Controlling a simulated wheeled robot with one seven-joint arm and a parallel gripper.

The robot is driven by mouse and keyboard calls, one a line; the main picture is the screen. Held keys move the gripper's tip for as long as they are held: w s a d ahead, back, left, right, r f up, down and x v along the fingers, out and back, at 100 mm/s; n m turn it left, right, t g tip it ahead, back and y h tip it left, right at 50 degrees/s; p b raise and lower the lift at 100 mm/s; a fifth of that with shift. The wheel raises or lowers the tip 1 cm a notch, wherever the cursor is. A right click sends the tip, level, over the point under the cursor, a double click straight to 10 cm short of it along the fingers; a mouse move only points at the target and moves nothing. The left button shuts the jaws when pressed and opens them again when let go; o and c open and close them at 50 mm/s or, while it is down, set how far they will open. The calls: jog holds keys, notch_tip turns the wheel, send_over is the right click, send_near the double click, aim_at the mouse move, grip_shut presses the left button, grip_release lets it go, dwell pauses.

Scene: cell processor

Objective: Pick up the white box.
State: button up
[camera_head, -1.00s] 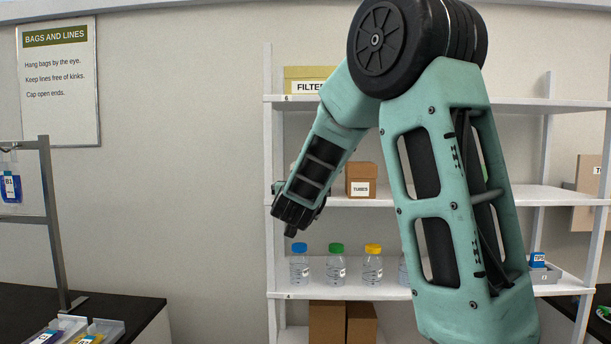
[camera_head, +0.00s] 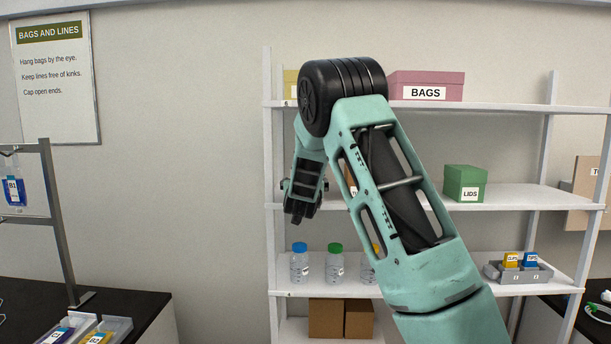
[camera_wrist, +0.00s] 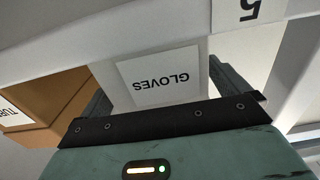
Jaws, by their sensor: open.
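The white box (camera_wrist: 150,98), labelled GLOVES, shows upside down in the wrist view, close in front of my gripper. It stands at the shelf marked 5 (camera_wrist: 170,30). My gripper (camera_head: 301,208) is open, with one finger toward each side of the box in the wrist view. I cannot tell whether either finger touches it. In the head view my gripper is at the left end of the middle shelf (camera_head: 500,197), and my arm and gripper hide the white box there.
A brown box (camera_wrist: 42,108) stands close beside the white box. A green LIDS box (camera_head: 465,183) is farther right on the middle shelf. Bottles with blue (camera_head: 300,265) and green (camera_head: 336,265) caps stand on the shelf below. A pink BAGS box (camera_head: 427,86) is above.

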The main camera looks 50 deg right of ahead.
jog(key=shift+w+d, duration=0.5)
jog(key=shift+d, duration=0.05)
jog(key=c, duration=1.1)
notch_tip(320, 180, up, 10)
jog(key=b, duration=0.3)
jog(key=o, duration=0.5)
jog(key=c, duration=0.8)
